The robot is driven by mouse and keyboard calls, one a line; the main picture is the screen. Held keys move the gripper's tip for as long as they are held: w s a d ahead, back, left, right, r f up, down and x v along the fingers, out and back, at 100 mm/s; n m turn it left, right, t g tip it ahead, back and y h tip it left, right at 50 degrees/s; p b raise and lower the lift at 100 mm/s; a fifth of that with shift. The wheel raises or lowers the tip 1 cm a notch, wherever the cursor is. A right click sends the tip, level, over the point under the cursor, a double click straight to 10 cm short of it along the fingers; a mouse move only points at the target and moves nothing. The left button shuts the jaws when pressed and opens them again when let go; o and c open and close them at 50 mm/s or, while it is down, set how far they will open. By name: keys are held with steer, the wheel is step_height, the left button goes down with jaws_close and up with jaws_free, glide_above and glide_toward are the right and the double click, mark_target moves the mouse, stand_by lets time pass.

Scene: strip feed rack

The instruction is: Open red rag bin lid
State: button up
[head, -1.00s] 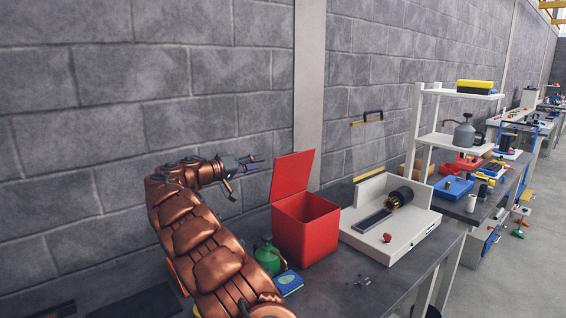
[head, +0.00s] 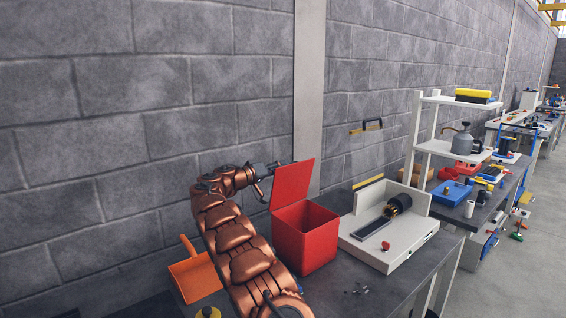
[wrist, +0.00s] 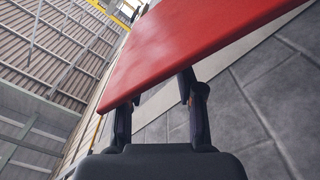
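The red rag bin (head: 308,248) stands on the dark bench with its top open. Its red lid (head: 291,184) stands up steeply from the bin's left edge. My gripper (head: 270,170) is at the left side of the raised lid, near its upper part. In the wrist view the lid (wrist: 185,40) fills the upper middle and hides the ends of my gripper's fingers (wrist: 160,98). The fingers are spread apart, with nothing seen held between them. Whether they touch the lid cannot be told.
A white tray fixture (head: 385,235) with a dark roll stands close right of the bin. An orange dustpan-like item (head: 196,277) is left of my arm. A white shelf (head: 440,148) is farther right. The grey block wall (head: 100,150) runs behind.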

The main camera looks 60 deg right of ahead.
steer(key=shift+x, duration=0.85)
steer(key=c, duration=0.6)
steer(key=shift+f, duration=0.1)
jaws_close()
